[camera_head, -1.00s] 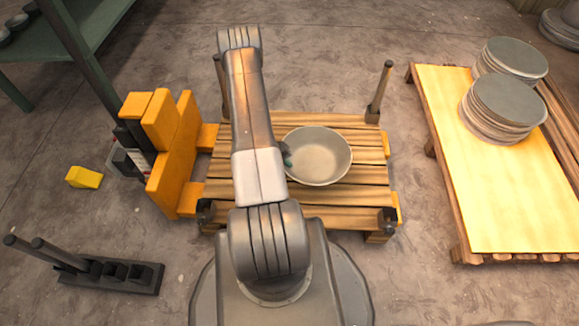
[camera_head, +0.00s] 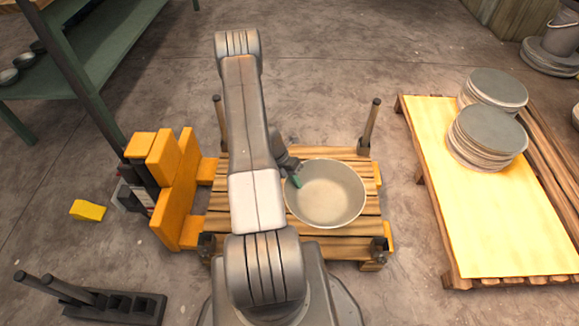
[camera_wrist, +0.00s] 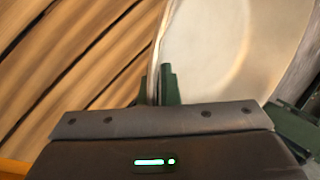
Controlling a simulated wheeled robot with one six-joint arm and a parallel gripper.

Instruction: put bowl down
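A grey metal bowl (camera_head: 332,197) is over the right part of a wooden pallet (camera_head: 255,249) in the head view. It looks close to level, and I cannot tell whether its base touches the slats. My gripper (camera_head: 293,177) is at the bowl's left rim, partly hidden behind my arm. In the wrist view, the green fingers of my gripper (camera_wrist: 160,84) stand on either side of the bowl's rim and pinch it. The pale inside of the bowl (camera_wrist: 220,45) fills the upper right of that view, with slats to the left.
Posts (camera_head: 369,125) rise at the pallet's corners. A yellow forklift-like unit (camera_head: 177,190) stands against its left side. A separate yellow-topped pallet (camera_head: 470,215) on the right carries stacked grey plates (camera_head: 487,138). Green shelving (camera_head: 90,65) stands at the back left. Bare floor lies between the pallets.

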